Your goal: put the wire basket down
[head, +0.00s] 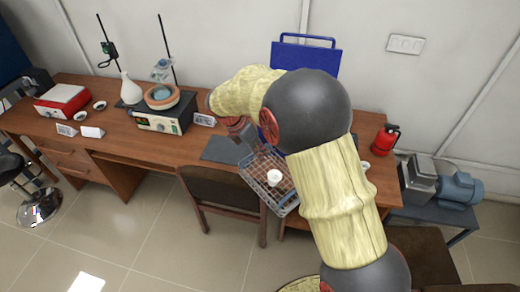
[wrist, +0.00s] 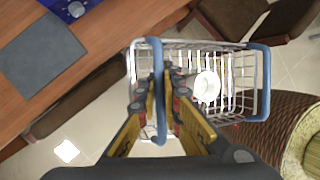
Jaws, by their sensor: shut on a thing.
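The wire basket (head: 283,205) is a silver mesh basket with blue handles. It hangs from my gripper near the table's front edge in the head view. In the wrist view the basket (wrist: 247,102) is below my gripper, with floor showing through and around it. My gripper (wrist: 167,88) is shut on the near blue handle. In the head view my gripper (head: 246,136) is partly hidden by my arm. A small white cup (wrist: 206,86) sits inside the basket; it also shows in the head view (head: 274,176).
The wooden table (head: 120,145) has a dark mat (head: 219,149) left of the basket. A brown chair (head: 225,198) stands at its front edge. A hot plate (head: 165,119) and a red device (head: 62,101) are farther left. A blue panel (head: 306,57) stands behind.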

